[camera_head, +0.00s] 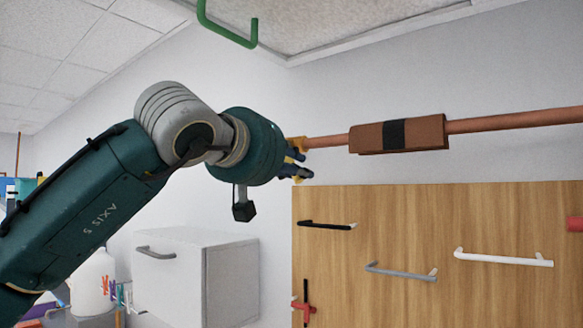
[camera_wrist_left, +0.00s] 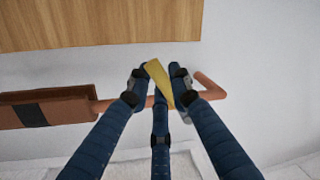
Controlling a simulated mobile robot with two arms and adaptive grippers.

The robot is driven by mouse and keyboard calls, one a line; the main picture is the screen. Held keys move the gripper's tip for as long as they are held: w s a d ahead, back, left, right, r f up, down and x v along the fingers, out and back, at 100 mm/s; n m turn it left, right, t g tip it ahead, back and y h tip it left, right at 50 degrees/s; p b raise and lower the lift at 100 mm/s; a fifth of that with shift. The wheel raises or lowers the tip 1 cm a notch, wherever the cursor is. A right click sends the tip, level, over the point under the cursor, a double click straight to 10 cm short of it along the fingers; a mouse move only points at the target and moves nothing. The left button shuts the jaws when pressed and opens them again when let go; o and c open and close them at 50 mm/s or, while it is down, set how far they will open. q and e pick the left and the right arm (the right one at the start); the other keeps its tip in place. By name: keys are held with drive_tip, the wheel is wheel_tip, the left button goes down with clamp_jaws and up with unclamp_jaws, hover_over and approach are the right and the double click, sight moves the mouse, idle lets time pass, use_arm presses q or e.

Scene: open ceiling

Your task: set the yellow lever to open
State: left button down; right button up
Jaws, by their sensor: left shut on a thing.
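The yellow lever (camera_wrist_left: 158,82) stands at the copper-coloured pipe in the left wrist view, a flat tapered piece set at a slant. My left gripper (camera_wrist_left: 159,88) is shut on it, with dark blue fingers on both sides and another finger below in the picture. In the head view my left gripper (camera_head: 299,172) is at the left end of the pipe (camera_head: 520,120), and only small parts of the yellow lever show around the fingers. The lever's pivot is mostly hidden, and I cannot read its setting. My right gripper is not in view.
A brown block with a black band (camera_head: 420,134) sits on the pipe. Below is a wooden panel (camera_head: 400,215) with black, grey and white handles and a red lever (camera_head: 304,306). A white cabinet (camera_head: 230,280) stands left of it. A green bar (camera_head: 228,32) hangs above.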

use_arm(q)
drive_tip(key=shift+d+r+n, duration=0.1)
drive_tip(key=shift+d+n, duration=0.05)
drive_tip(key=shift+n, duration=0.25)
drive_tip(key=shift+s, duration=0.1)
drive_tip(key=c, duration=1.6)
unclamp_jaws()
